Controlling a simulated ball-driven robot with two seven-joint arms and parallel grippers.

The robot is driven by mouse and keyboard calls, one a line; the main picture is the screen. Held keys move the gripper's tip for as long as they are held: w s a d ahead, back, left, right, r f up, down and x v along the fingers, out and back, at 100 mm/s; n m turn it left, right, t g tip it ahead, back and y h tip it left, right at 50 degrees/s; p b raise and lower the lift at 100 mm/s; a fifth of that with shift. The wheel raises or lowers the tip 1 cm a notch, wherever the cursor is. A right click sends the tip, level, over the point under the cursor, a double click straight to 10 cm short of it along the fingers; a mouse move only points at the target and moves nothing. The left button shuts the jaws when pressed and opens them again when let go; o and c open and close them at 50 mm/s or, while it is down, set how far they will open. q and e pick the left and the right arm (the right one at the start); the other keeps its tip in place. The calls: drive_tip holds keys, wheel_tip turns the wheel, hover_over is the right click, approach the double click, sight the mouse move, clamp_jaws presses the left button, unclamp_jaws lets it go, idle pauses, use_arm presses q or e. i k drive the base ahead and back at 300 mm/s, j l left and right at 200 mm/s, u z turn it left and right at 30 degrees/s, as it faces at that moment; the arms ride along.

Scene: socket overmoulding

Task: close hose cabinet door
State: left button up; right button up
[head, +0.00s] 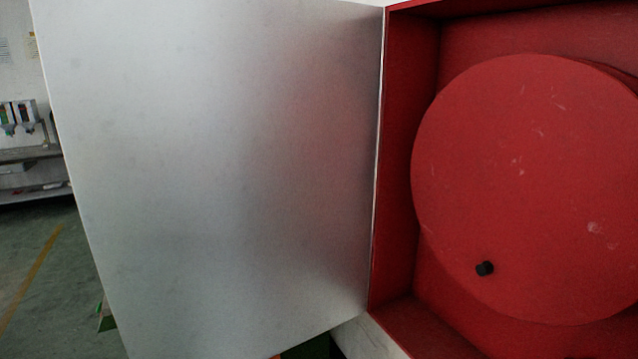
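The hose cabinet (405,130) is a red box on the right of the head view, with its front open. Inside it is a large round red hose reel (520,180) with a small black knob (485,268) low on its face. The cabinet door (220,170) is a large plain silver-grey panel, hinged at the cabinet's left edge. It stands wide open and fills the middle and left of the view. Neither of my grippers is in view.
At the far left, past the door's outer edge, a grey bench or shelf (35,155) holds small items. Below it is green floor (40,270) with a yellow line (30,280). A pale wall strip (365,338) shows under the cabinet. Nothing visible stands before the cabinet opening.

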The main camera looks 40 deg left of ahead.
sight(221, 156)
drive_tip(key=k+j, duration=0.1)
drive_tip(key=j, duration=1.5)
drive_tip(key=k+j, duration=0.15)
drive_tip(key=j, duration=0.7)
drive_tip(key=k+j, duration=0.1)
drive_tip(key=j, duration=1.5)
drive_tip(key=j+z, duration=0.4)
drive_tip(key=k+j+z, duration=0.2)
drive_tip(key=z, duration=0.25)
drive_tip(key=k+j+z, duration=0.15)
drive_tip(key=z, duration=0.25)
drive_tip(key=j, duration=0.1)
